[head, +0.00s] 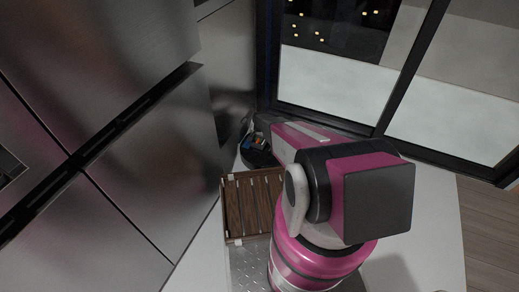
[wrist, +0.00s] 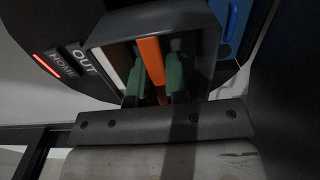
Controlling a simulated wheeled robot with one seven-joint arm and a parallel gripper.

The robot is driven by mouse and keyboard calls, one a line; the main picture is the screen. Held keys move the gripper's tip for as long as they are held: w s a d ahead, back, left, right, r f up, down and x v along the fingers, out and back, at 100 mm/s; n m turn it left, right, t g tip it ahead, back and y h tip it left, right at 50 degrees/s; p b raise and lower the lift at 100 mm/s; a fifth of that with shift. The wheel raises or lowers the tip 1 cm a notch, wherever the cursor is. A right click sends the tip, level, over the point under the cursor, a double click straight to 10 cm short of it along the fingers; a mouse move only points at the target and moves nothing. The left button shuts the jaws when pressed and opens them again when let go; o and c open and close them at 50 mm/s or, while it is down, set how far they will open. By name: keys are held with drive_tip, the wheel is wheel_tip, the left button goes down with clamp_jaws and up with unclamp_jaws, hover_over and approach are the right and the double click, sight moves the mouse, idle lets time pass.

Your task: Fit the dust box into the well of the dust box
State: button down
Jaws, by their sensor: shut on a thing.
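The robot vacuum, a dark round body (wrist: 45,25) with OUT and HOME labels and a lit red strip, fills the upper left of the wrist view. It also shows small in the head view (head: 256,158), beyond my arm. A grey-walled rectangular opening (wrist: 204,55) is at the middle of the wrist view; I cannot tell whether its walls are the well's or the dust box's. My gripper (wrist: 155,85), with green fingers, is shut on an orange upright piece inside it, apparently the dust box (wrist: 151,58). Its lower part and seating are hidden. My arm hides the gripper in the head view.
A blue part (wrist: 234,25) lies just right of the opening. A slatted wooden tray (head: 250,205) stands on the white counter (head: 205,250) nearer me. Steel cabinets (head: 150,170) rise at left, and a black-framed window (head: 340,90) stands behind.

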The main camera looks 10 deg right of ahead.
wheel_tip(320, 180, down, 8)
drive_tip(key=shift+r, duration=0.2)
drive_tip(key=shift+f, duration=0.2)
drive_tip(key=c, duration=1.1)
unclamp_jaws()
drive_tip(key=shift+r, duration=0.1)
wheel_tip(320, 180, up, 12)
drive_tip(key=shift+s, duration=0.1)
drive_tip(key=s+r+n, duration=0.2)
drive_tip(key=s+r, duration=0.7)
drive_tip(key=r, duration=0.3)
drive_tip(key=s+r+n, duration=0.2)
drive_tip(key=s+r, duration=0.8)
drive_tip(key=r, duration=0.3)
drive_tip(key=s+r+n, duration=0.2)
drive_tip(key=s+r, duration=0.8)
drive_tip(key=r, duration=0.2)
drive_tip(key=shift+s+d+r+n, duration=0.1)
drive_tip(key=shift+d+r+n, duration=0.2)
drive_tip(key=shift+n, duration=0.1)
